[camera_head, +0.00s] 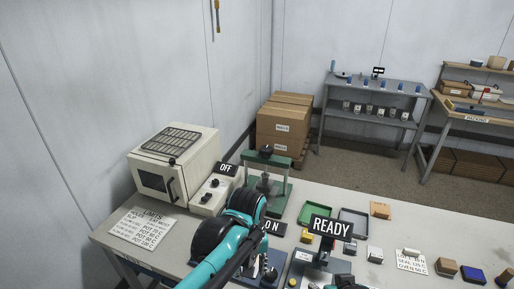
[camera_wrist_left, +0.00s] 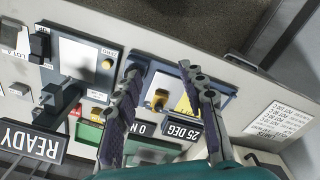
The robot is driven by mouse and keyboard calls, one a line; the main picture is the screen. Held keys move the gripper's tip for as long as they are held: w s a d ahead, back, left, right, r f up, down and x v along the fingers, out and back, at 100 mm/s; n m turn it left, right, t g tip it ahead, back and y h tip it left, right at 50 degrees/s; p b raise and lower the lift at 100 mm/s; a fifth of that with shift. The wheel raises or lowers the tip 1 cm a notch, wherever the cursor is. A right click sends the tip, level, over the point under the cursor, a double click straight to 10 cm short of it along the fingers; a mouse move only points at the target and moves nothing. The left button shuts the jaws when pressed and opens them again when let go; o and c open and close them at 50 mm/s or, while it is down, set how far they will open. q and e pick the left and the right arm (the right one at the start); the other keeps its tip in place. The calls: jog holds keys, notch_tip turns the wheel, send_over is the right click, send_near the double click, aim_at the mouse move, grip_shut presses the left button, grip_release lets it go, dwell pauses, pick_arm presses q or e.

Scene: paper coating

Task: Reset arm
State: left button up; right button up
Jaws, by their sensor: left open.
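My left arm, teal and black, comes in from the bottom of the head view and reaches over the bench; its fingers are hard to make out there. In the left wrist view my left gripper (camera_wrist_left: 160,68) has its two dark fingers spread wide with nothing held between them. Below and between the fingers are a device with a yellow knob (camera_wrist_left: 158,100), a 25 DEG sign (camera_wrist_left: 182,130) and an ON sign (camera_wrist_left: 140,128).
A white oven (camera_head: 174,164), an OFF sign (camera_head: 226,169), a green press (camera_head: 268,172) and a READY sign (camera_head: 331,228) stand on the bench (camera_head: 105,236). Trays, small blocks and a limits card (camera_head: 143,228) lie around. Cardboard boxes (camera_head: 283,122) and shelves (camera_head: 372,99) are behind.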

pick_arm(q)
jog(key=s+a+f+m+t+b, duration=0.1)
jog(key=s+a+t, duration=0.1)
jog(key=a, duration=0.6)
jog(key=s+a+f+m+t+b, duration=0.1)
jog(key=s+a+t+b, duration=0.1)
jog(key=a, duration=0.6)
jog(key=s+t, duration=0.1)
jog(key=t, duration=0.1)
jog(key=shift+s+f+m+t, duration=0.2)
jog(key=shift+m+t, duration=0.1)
jog(key=shift+t, duration=0.1)
pick_arm(e)
jog(key=f, duration=0.3)
jog(key=shift+w+f, duration=0.1)
jog(key=shift+w, duration=0.3)
